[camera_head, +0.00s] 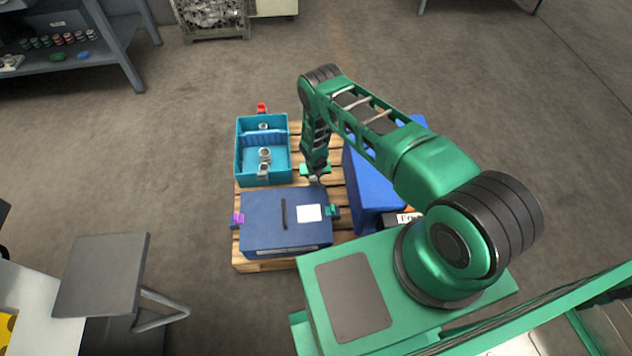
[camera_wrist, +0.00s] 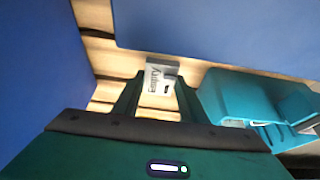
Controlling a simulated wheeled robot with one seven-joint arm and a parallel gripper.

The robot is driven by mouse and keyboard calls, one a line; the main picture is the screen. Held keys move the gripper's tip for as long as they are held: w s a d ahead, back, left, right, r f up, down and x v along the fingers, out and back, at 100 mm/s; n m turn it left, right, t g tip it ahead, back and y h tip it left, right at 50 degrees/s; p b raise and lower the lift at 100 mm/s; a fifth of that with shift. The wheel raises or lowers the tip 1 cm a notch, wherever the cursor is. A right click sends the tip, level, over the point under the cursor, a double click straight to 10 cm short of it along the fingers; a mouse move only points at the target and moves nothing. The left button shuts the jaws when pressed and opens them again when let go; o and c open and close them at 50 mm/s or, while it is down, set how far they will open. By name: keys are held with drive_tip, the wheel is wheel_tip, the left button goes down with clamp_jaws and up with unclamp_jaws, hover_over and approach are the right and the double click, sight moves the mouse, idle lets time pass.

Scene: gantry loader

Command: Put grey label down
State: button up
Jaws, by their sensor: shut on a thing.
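The grey label (camera_wrist: 160,80), a small light grey piece with dark lettering, sits between the fingers of my gripper (camera_wrist: 157,98) in the wrist view. My gripper is shut on it. In the head view my gripper (camera_head: 315,174) points down over the wooden pallet, among the teal bin, the blue lidded box and the larger blue box. The label is too small there to make out clearly. In the wrist view pallet slats (camera_wrist: 97,48) show below and around the label. I cannot tell whether the label touches them.
The teal bin (camera_head: 240,160) holds several small metal parts. The blue lidded box (camera_head: 262,232) has a white square on top, with purple (camera_head: 238,219) and green (camera_head: 332,211) pieces at its sides. The larger blue box (camera_head: 363,190) stands right of my gripper. A red piece (camera_head: 262,108) is behind the bin.

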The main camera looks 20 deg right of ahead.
sight(314, 180)
drive_tip(key=shift+f, duration=2.75)
drive_tip(key=o, duration=1)
drive_tip(key=v, duration=1.2)
drive_tip(key=shift+r, duration=0.1)
